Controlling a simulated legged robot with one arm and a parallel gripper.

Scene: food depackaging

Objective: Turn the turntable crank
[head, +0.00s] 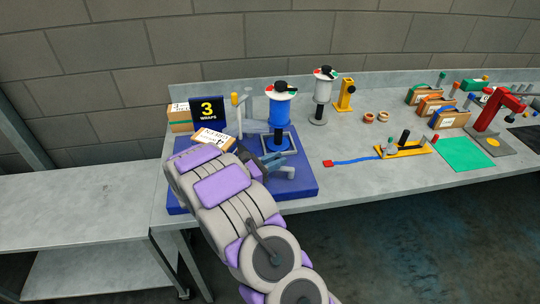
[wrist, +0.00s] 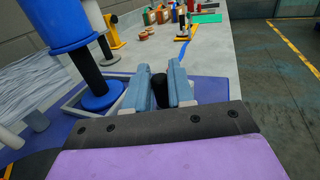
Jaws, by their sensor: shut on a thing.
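The blue turntable base (head: 305,185) stands on the grey bench, with a cardboard box (head: 213,139) on it largely behind my arm. The turntable itself is mostly hidden by my arm. My gripper (head: 275,163) is low over the right part of the base. In the wrist view my gripper (wrist: 158,74) has its blue-grey fingers on either side of the upright black crank handle (wrist: 159,89) and is shut on it. A grey crank part (head: 286,173) shows just beside the fingers in the head view.
A blue film roll (head: 281,110) on a stand is close behind my gripper. A "3 WRAPS" sign (head: 207,110) and another roll (head: 321,94) stand farther back. A yellow fixture (head: 404,150), green mat (head: 464,154) and red press (head: 495,112) are to the right. The left bench (head: 80,200) is bare.

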